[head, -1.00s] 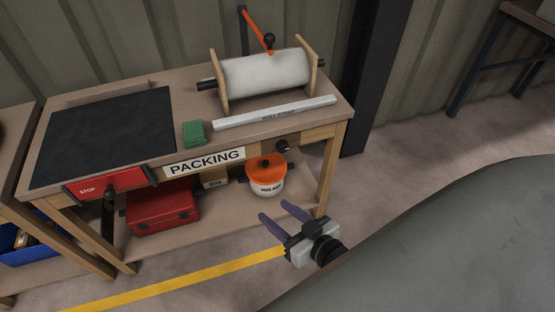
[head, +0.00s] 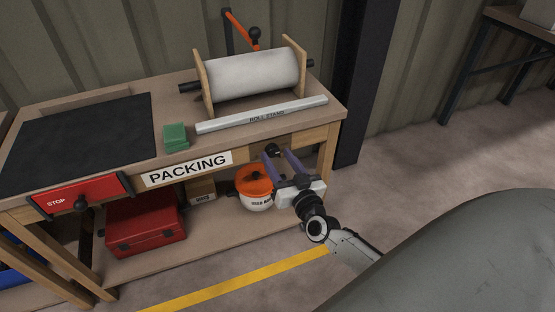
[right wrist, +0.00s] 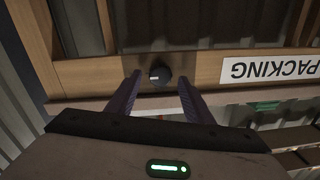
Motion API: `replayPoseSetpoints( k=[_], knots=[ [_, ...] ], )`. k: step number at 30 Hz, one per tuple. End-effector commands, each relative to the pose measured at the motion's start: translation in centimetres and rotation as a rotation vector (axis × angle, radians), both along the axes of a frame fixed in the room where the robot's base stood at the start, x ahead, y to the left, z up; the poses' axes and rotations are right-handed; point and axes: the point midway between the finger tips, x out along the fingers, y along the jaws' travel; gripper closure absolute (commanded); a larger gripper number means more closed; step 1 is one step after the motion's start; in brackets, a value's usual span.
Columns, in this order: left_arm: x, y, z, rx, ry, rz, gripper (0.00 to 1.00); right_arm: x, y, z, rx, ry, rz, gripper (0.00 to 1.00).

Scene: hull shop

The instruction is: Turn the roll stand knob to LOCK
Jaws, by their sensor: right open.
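The roll stand (head: 250,75) holds a white roll between two wooden end plates on the packing bench, with a strip marked ROLL STAND (head: 262,114) in front of it. The black knob (head: 272,150) sits on the bench's front rail, right of the PACKING sign. My right gripper (head: 278,157) is open in front of the knob. In the right wrist view the knob (right wrist: 160,75) lies between and just beyond the two purple fingers, with a pale pointer mark on its face. The fingers do not appear to grip it. Any LOCK lettering is not legible. My left gripper is not in view.
On the bench are a black mat (head: 80,140) and a green block (head: 175,136). A red STOP panel (head: 80,194) is on the front. The lower shelf holds a red case (head: 145,225) and an orange-lidded white pot (head: 256,190). A dark post (head: 362,80) stands right of the bench.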

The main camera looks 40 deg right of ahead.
Motion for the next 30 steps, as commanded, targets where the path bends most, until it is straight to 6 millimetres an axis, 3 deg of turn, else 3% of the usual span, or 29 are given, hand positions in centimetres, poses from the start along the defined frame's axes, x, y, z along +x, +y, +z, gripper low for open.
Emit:
replayPoseSetpoints(
  k=[11, 19, 30],
  knots=[
    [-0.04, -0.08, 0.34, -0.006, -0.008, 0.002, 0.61, 0.85, -0.16, 0.01, 0.0, 0.001, 0.001, 0.53],
    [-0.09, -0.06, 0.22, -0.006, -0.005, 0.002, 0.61, 0.82, -0.15, 0.01, 0.0, 0.001, 0.001, 0.94],
    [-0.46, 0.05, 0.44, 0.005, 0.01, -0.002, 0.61, 0.82, -0.11, 0.28, -0.063, 0.016, 0.001, 0.94]
  ],
)
